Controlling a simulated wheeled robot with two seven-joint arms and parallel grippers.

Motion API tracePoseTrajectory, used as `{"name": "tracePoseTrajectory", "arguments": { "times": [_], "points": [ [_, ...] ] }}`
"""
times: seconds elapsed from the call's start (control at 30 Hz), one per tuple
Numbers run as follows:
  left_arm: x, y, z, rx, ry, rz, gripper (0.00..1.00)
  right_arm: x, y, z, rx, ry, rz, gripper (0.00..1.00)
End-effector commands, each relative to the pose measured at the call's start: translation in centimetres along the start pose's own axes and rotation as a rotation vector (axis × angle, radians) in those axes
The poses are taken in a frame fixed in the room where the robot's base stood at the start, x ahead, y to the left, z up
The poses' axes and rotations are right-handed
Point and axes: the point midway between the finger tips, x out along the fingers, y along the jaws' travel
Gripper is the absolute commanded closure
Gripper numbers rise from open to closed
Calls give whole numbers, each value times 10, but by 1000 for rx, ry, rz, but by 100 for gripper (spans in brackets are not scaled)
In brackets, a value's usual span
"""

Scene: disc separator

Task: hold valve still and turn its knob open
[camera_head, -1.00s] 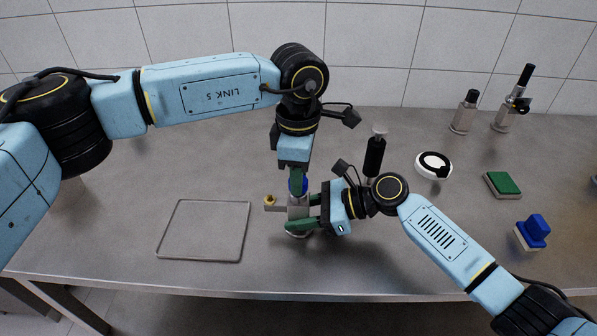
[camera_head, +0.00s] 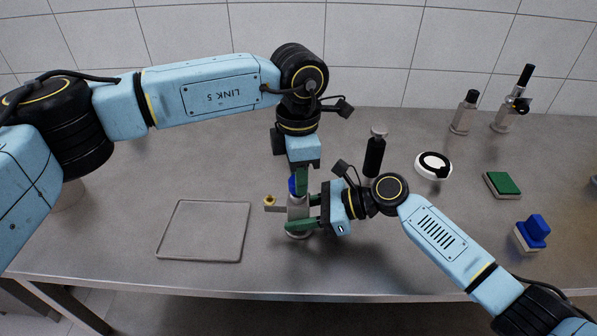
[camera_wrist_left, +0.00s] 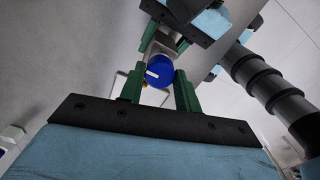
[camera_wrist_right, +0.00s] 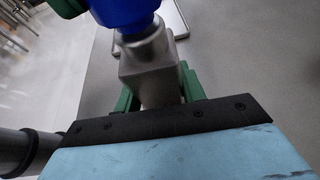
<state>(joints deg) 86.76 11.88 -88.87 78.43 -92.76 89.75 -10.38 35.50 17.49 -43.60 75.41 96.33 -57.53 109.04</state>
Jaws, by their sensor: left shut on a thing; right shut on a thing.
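The grey metal valve (camera_head: 297,213) stands upright near the middle of the table, with a brass-tipped side pipe (camera_head: 270,201) pointing left. Its blue knob (camera_head: 292,186) is on top. My left gripper (camera_head: 299,184) comes from above and is shut on the knob; in the left wrist view the knob (camera_wrist_left: 160,71), with a white mark, sits between the green fingers. My right gripper (camera_head: 308,214) comes from the right and is shut on the valve body, which also shows in the right wrist view (camera_wrist_right: 148,72). The fingers partly hide the body.
An empty shallow tray (camera_head: 205,230) lies left of the valve. A black-handled item (camera_head: 374,157) stands behind my right gripper. A white round dish (camera_head: 433,165), a green pad (camera_head: 502,184), a blue-handled block (camera_head: 532,233) and two bottles (camera_head: 464,113) (camera_head: 505,117) are to the right.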

Motion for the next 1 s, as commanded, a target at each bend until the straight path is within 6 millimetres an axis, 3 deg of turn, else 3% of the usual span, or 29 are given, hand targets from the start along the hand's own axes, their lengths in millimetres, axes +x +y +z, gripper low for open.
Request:
{"name": "tracePoseTrajectory", "arguments": {
  "times": [0.13,0.17,0.3,0.67,0.77,1.0],
  "points": [
    [-1,0,1,-1,-3,1,90,1,0,1,-1,-2,1,100],
    [-1,0,1,-1,-3,1,65,1,0,1,-1,-2,1,100],
    [-1,0,1,0,-2,1,46,0,0,1,-1,-2,1,100],
    [-5,0,0,1,-2,1,45,0,0,2,-2,-3,-1,100],
    [-17,1,0,1,-2,3,45,0,0,2,-2,-3,-1,100],
    [-68,1,1,0,-3,4,45,0,0,2,-2,-3,-1,100]
  ]
}}
